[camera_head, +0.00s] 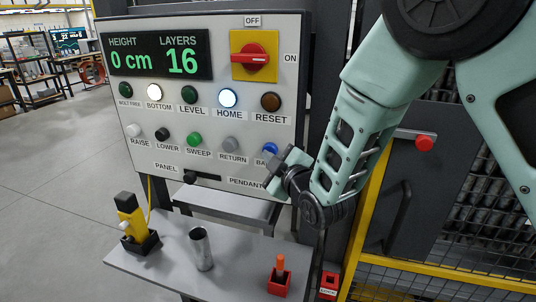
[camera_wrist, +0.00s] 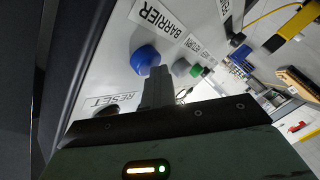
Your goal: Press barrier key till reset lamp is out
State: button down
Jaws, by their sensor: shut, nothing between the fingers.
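The blue barrier key (camera_head: 269,148) is at the lower right of the control panel, its label partly covered by my gripper (camera_head: 273,180). In the wrist view the blue key (camera_wrist: 145,60) sits just beyond the closed fingertips (camera_wrist: 157,72). The fingers are shut and empty. They overlap the key's edge in the picture; I cannot tell whether they touch it. The reset lamp (camera_head: 271,102) above is dull brown and looks unlit. In the wrist view the reset lamp (camera_wrist: 104,109) is dark and partly hidden by my gripper.
The bottom lamp (camera_head: 154,92) and home lamp (camera_head: 228,98) glow white. The display (camera_head: 157,56) reads 0 cm and 16 layers. The grey return key (camera_head: 230,144) is close left of the barrier key. A shelf (camera_head: 226,258) below holds a metal can (camera_head: 201,250) and a yellow pendant (camera_head: 130,218).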

jog(key=shift+s+a, duration=0.25)
jog(key=shift+s, duration=0.7)
jog(key=shift+s+a+b, duration=0.3)
jog(key=shift+s, duration=0.5)
jog(key=shift+s+a+b, duration=0.25)
jog(key=shift+s+b, duration=0.05)
jog(key=shift+s, duration=0.45)
jog(key=shift+s+a+b, duration=0.3)
jog(key=shift+s, duration=0.5)
jog(key=shift+f, duration=0.1)
jog(key=s+d+f+m+g+h+b, duration=0.25)
jog(key=s+f+m+g+b, duration=0.2)
jog(key=s+f+g, duration=0.55)
jog(key=s+d+m+g+h+b, duration=0.1)
jog(key=s+d+g+h+b, duration=0.1)
jog(key=s+d, duration=0.3)
jog(key=s+d+m+g+h+b, duration=0.1)
jog(key=s+d, duration=0.4)
jog(key=s, duration=0.8)
jog(key=shift+s+d+f+m+g+h+b, duration=0.2)
jog(key=shift+d+f+m+g+h+b, duration=0.25)
jog(key=shift+g+h, duration=0.55)
